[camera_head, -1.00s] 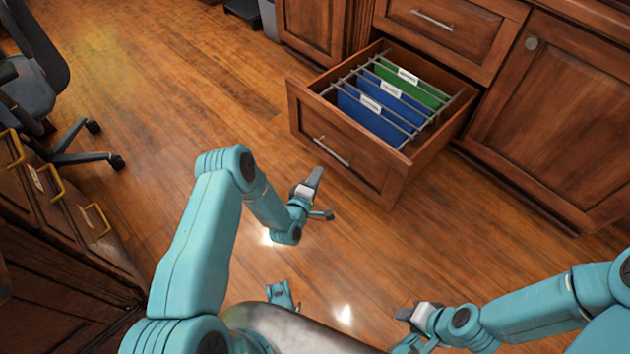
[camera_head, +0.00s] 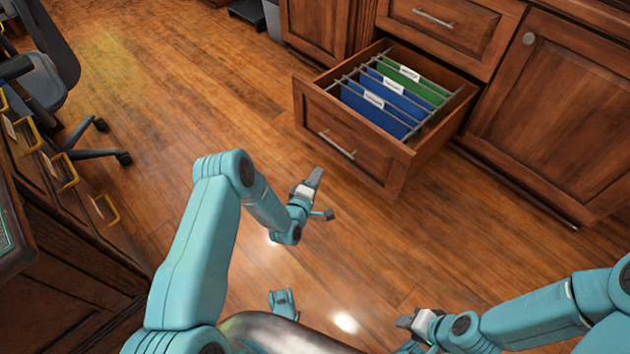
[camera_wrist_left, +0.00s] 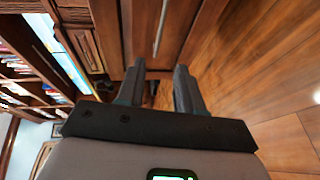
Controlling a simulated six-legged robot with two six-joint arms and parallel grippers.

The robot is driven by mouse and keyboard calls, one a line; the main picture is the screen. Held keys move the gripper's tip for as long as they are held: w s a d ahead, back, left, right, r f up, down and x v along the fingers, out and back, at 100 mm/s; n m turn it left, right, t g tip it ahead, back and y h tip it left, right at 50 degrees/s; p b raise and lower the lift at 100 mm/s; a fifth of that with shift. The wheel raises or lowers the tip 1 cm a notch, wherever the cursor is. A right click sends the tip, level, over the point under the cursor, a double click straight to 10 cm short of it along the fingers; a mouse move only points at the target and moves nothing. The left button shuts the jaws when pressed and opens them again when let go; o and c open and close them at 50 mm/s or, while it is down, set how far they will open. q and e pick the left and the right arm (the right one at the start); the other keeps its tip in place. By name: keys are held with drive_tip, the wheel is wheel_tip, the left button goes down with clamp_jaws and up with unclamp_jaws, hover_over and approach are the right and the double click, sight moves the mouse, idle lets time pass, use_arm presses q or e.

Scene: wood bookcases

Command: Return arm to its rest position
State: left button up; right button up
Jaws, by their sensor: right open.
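My left arm (camera_head: 195,250) reaches forward with a bent elbow. Its gripper (camera_head: 322,194) is in front of and below the open drawer, clear of it and empty. The left wrist view shows its two fingers (camera_wrist_left: 159,72) apart with nothing between them. My right arm (camera_head: 535,315) comes in low from the right. Its gripper (camera_head: 405,332) is near the bottom edge of the picture, partly cut off, open, with no object visible in it.
A wooden drawer (camera_head: 345,140) stands pulled out, with blue folders (camera_head: 375,108) and a green folder (camera_head: 415,84) hanging inside. Wooden cabinets (camera_head: 550,120) stand behind and right. A brass-handled cabinet (camera_head: 70,230) and an office chair (camera_head: 50,85) are at left. Open floor lies between.

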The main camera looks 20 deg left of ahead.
idle(0.4)
use_arm(q)
wheel_tip(320, 180, up, 7)
drive_tip(key=d+m+g+h, duration=0.1)
drive_tip(key=d+m, duration=0.1)
drive_tip(key=d, duration=0.1)
drive_tip(key=s+d+f+m+g+h, duration=0.1)
drive_tip(key=s+d+f+m+g, duration=0.25)
drive_tip(key=s, duration=0.65)
drive_tip(key=s+d+m+g+h, duration=0.1)
drive_tip(key=s+d+m+g, duration=0.1)
drive_tip(key=s+m+g, duration=0.6)
drive_tip(key=s+d+f+m+g+h, duration=0.1)
drive_tip(key=s+d+f+g, duration=0.1)
drive_tip(key=s, duration=1)
wheel_tip(320, 180, up, 34)
drive_tip(key=s+d+g+p, duration=0.1)
drive_tip(key=p, duration=3.3)
drive_tip(key=shift+s+d+m, duration=0.25)
drive_tip(key=shift+s+m, duration=0.05)
drive_tip(key=shift+m, duration=0.15)
use_arm(e)
wheel_tip(320, 180, up, 34)
drive_tip(key=s+a, duration=0.1)
drive_tip(key=shift+s+a+n+g, duration=0.2)
drive_tip(key=shift+s+n+g, duration=0.1)
drive_tip(key=shift+s+g, duration=0.1)
drive_tip(key=shift+f, duration=0.1)
